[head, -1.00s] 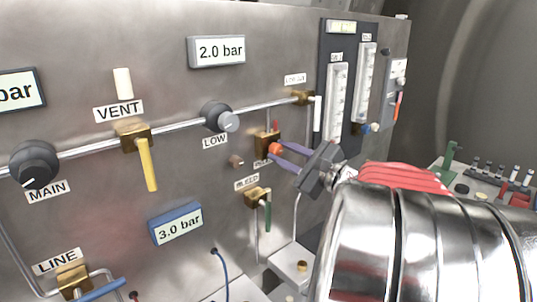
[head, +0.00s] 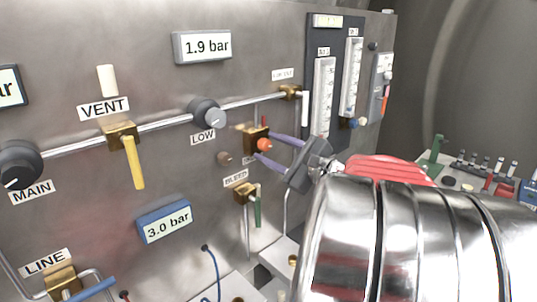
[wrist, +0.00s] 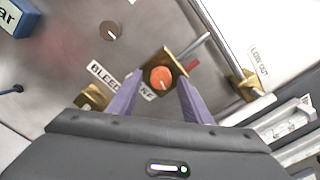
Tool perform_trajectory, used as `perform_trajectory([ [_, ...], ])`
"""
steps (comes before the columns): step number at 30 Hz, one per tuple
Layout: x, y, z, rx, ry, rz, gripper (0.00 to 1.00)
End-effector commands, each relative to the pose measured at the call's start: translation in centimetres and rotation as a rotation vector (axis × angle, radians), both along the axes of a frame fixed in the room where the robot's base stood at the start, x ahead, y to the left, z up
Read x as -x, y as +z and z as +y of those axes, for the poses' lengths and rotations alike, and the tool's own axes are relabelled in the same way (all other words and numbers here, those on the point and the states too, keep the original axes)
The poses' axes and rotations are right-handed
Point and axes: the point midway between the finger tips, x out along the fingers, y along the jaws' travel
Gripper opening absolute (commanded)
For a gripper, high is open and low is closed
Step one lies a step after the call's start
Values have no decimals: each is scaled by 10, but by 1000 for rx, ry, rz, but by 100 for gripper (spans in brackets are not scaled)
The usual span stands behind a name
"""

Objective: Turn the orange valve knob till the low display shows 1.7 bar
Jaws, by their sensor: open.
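The orange valve knob (head: 264,145) sits on a brass block (head: 252,137) on the steel panel, right of the LOW regulator (head: 209,113). In the wrist view the knob (wrist: 161,78) shows a dark pointer mark and lies between the two purple fingers. My gripper (head: 262,146) is open, with its fingers on either side of the knob. In the wrist view the gripper (wrist: 155,95) shows a gap between the fingers and the knob. The upper display (head: 202,46), above LOW, reads 1.9 bar.
A blue-framed display (head: 165,222) reads 3.0 bar. Flow tubes (head: 323,95) stand to the right. A bench with small coloured items (head: 490,178) is at far right.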

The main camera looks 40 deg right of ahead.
Motion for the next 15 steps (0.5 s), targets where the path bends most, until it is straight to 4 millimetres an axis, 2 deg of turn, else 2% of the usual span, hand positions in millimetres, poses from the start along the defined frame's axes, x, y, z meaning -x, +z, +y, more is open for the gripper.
perform_trajectory([
  [5, 12, 0, -1, 1, -2, -1, 45],
  [15, 54, 0, -3, 0, -4, 0, 45],
])
